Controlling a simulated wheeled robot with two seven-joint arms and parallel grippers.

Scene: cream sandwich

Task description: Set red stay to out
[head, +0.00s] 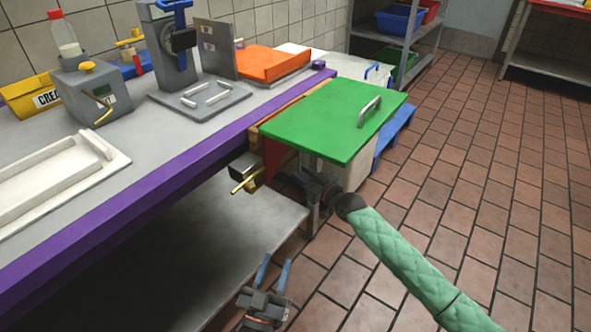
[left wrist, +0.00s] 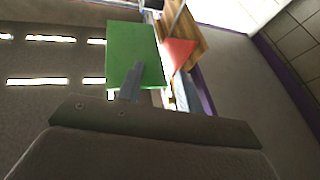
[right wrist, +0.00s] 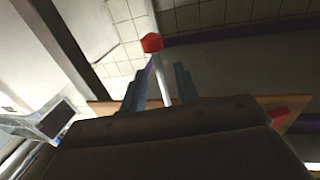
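A red triangular piece (left wrist: 178,52), apparently the stay, shows beside a wooden board and the green leaf (left wrist: 125,45) in the left wrist view. In the head view, a red panel (head: 277,166) shows at the purple counter edge, partly hidden under the green leaf (head: 330,118). My right gripper (head: 310,185) is just below the leaf's near edge. Its fingers (right wrist: 157,88) are apart in the right wrist view. A pale rod with a red knob (right wrist: 152,42) shows between and beyond them; contact is unclear. My left gripper (head: 273,272) is open and empty, lower down.
A dark block with a brass lever (head: 245,182) hangs under the purple counter edge (head: 160,170). A grey lower shelf (head: 200,265) lies below. A press, an orange board (head: 267,64) and a white tray (head: 60,180) are on the counter. Open tiled floor lies right.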

